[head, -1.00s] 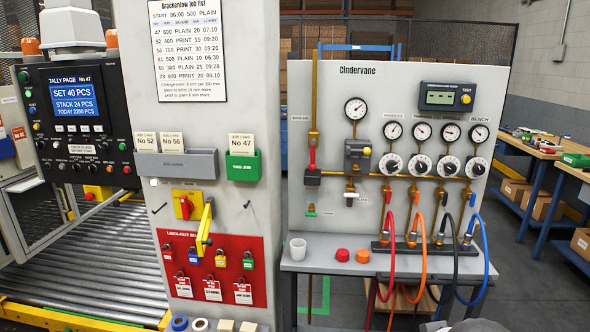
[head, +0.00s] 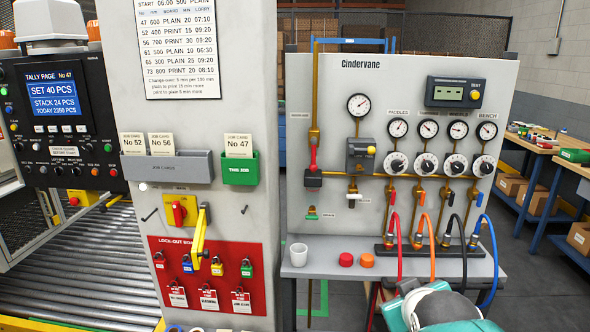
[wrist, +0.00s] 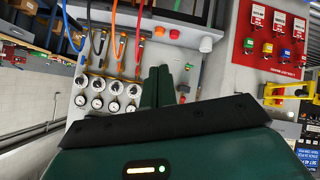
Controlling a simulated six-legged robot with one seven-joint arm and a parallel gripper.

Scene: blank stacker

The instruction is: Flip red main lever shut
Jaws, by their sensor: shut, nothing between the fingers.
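The red main lever (head: 313,158) stands upright on the brass pipe at the left of the Cindervane panel (head: 440,65), above a dark valve block (head: 313,179). My gripper (wrist: 158,72) shows in the wrist view as two dark green fingers close together, shut and empty. The wrist view is upside down, with the panel's dials behind and left of the fingers.
A white cup (head: 298,254), red and orange caps and coloured hoses occupy the shelf. A grey post at the left carries a yellow handle (head: 200,235) and the lock-out board.

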